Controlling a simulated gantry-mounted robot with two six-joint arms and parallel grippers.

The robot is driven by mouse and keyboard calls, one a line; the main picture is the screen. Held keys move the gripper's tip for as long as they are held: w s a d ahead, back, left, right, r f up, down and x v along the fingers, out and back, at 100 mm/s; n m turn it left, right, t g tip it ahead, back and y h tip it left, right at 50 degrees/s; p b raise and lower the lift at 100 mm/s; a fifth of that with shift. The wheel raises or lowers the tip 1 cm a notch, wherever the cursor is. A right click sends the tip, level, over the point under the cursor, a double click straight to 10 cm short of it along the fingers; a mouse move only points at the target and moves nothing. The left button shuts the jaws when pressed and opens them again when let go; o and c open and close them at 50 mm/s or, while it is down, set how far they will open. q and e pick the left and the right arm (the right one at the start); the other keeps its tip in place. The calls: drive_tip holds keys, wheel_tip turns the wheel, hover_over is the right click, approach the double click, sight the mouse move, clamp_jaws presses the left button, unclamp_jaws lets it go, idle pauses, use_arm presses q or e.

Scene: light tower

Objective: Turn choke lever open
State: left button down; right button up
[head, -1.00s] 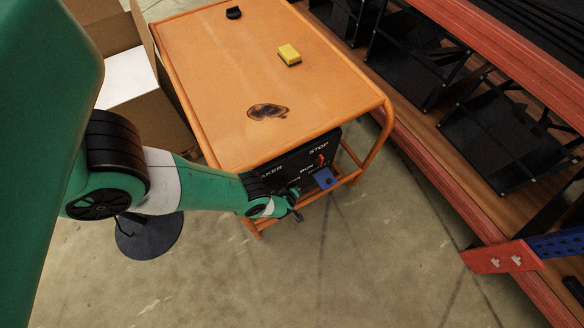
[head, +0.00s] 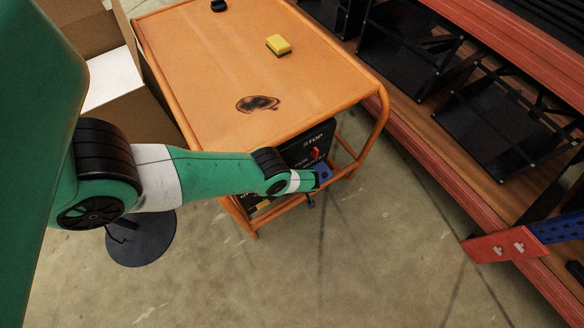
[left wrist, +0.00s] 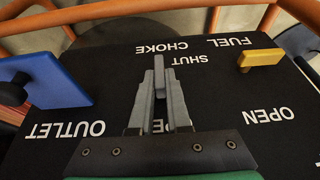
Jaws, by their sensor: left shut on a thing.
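The black control panel (left wrist: 215,70) fills the left wrist view, with white labels upside down: FUEL, CHOKE, SHUT, OPEN, OUTLET. My left gripper (left wrist: 160,75) is shut in the middle of the panel, just below the CHOKE and SHUT labels. In the head view my left gripper (head: 312,187) is at the front of the orange cart (head: 200,60), partly covering the panel. My right gripper is not in view.
A yellow lever (left wrist: 260,59) is by the FUEL label and a blue part (left wrist: 50,75) by OUTLET. A red switch (head: 316,153) is under STOP. A yellow sponge (head: 278,45) lies on the cart top.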

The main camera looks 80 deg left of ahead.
use_arm(q)
drive_tip(key=c, duration=0.9)
unclamp_jaws()
drive_tip(key=p+v, duration=1)
drive_tip(key=v, duration=0.1)
drive_tip(key=shift+w+d+r, duration=0.1)
drive_tip(key=shift+d+r, duration=0.05)
drive_tip(key=shift+r, duration=0.15)
